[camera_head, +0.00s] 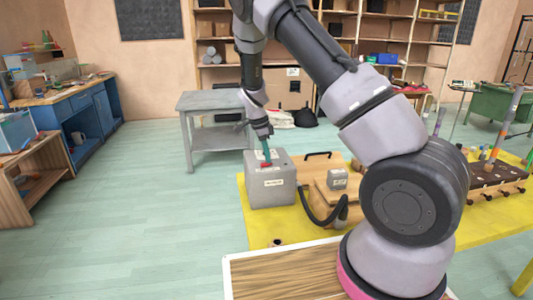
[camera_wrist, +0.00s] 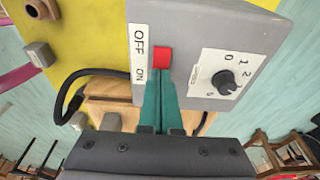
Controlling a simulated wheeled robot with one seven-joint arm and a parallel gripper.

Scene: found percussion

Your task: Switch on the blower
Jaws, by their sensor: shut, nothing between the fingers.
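The blower's grey box (camera_head: 270,190) stands on the yellow mat, below my arm in the head view. Its grey face (camera_wrist: 200,40) fills the upper middle of the wrist view. A red switch (camera_wrist: 162,58) sits beside a white label (camera_wrist: 139,52) reading OFF and ON; its position is unclear. A black knob (camera_wrist: 224,82) on a white dial plate is to its right. My gripper (camera_wrist: 161,72) is shut and empty, its teal fingers right at the switch's ON-side edge; contact cannot be told. In the head view my gripper (camera_head: 266,160) points down at the box top.
A wooden case (camera_head: 318,167) with a black hose (camera_head: 318,218) and a small grey box (camera_head: 337,179) stands right of the blower. A grey table (camera_head: 207,103) is behind it. Open floor lies to the left. A wooden board (camera_head: 290,272) is in front.

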